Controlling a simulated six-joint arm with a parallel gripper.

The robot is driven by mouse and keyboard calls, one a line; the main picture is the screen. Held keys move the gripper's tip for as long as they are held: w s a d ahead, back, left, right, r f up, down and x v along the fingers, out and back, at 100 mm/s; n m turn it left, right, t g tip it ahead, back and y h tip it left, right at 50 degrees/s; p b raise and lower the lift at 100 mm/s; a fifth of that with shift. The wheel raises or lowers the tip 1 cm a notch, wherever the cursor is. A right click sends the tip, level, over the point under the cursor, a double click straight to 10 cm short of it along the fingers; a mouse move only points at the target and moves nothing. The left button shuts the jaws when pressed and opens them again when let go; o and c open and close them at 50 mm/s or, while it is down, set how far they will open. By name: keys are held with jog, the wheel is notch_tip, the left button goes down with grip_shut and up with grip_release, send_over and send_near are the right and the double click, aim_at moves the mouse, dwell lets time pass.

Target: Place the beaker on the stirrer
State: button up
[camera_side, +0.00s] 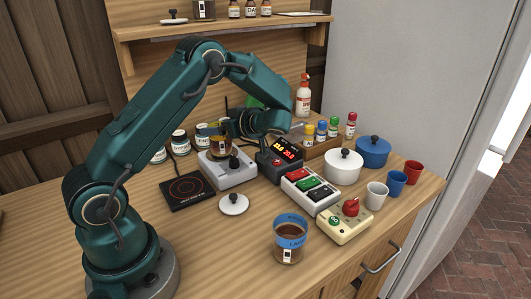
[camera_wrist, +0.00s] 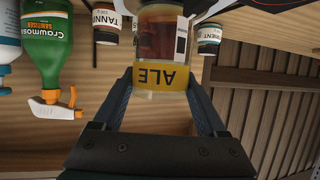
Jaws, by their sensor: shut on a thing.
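The beaker (camera_side: 220,148) holds amber-brown liquid and has a yellow band. In the wrist view the beaker (camera_wrist: 165,40) shows the band's word ALE upside down. My gripper (camera_side: 229,128) is shut on it, with one finger on each side in the wrist view (camera_wrist: 160,88). My gripper hides part of the beaker.
A black hot plate (camera_side: 187,190) lies left of the stirrer. A white lid (camera_side: 234,204) and a blue-banded beaker (camera_side: 290,245) are in front. A green spray bottle (camera_wrist: 46,50) is left in the wrist view.

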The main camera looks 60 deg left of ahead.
jog(key=shift+f, duration=0.1)
jog(key=o, duration=1.5)
jog(key=shift+o, duration=0.2)
jog(key=shift+w+d+r, duration=0.1)
jog(key=shift+d+r, duration=0.1)
jog(key=shift+d, duration=0.1)
jog(key=v, duration=1)
jog(key=s+d+r+m+t+h, duration=0.2)
jog(key=s+d+m+t+h, duration=0.6)
jog(key=s+d+m+h, duration=0.5)
jog(key=shift+s+d+m, duration=0.6)
jog(key=shift+d+m, duration=1.4)
jog(key=shift+m, duration=1.6)
